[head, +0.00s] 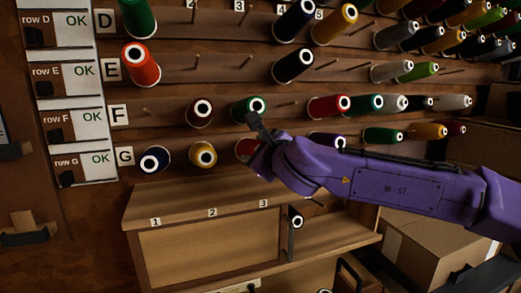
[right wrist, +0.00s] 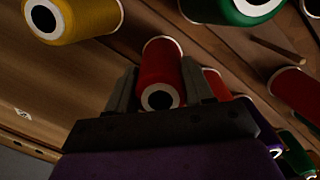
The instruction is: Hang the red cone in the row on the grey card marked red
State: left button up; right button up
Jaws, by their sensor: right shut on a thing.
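My right gripper (head: 254,146) reaches in from the right to row G of the thread wall. It is shut on a red cone (head: 244,148), which it partly hides. In the right wrist view that red cone (right wrist: 160,62) sits between the two fingers, its white-ringed end towards the camera. I cannot tell whether it is still on a peg. Other red cones hang in row E (head: 141,66) and row F (head: 325,106). Cards at the left read row D (head: 65,30), row E (head: 66,80), row F (head: 75,130) and row G (head: 85,171), each with OK; no red mark is readable. My left gripper is not in view.
In row G, a dark blue cone (head: 154,159) and a yellow cone (head: 203,154) hang left of the gripper. A green cone (head: 246,107) hangs just above. Row F has a bare peg (head: 146,112) at its left. A wooden ledge (head: 180,190) juts out below.

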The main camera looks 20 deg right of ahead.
jog(key=shift+w+f, duration=0.25)
jog(key=shift+w, duration=0.35)
jog(key=shift+s+a+f, duration=0.15)
jog(key=shift+a+f, duration=0.05)
jog(key=shift+f, duration=0.1)
jog(key=o, duration=1.4)
jog(key=shift+r, duration=0.1)
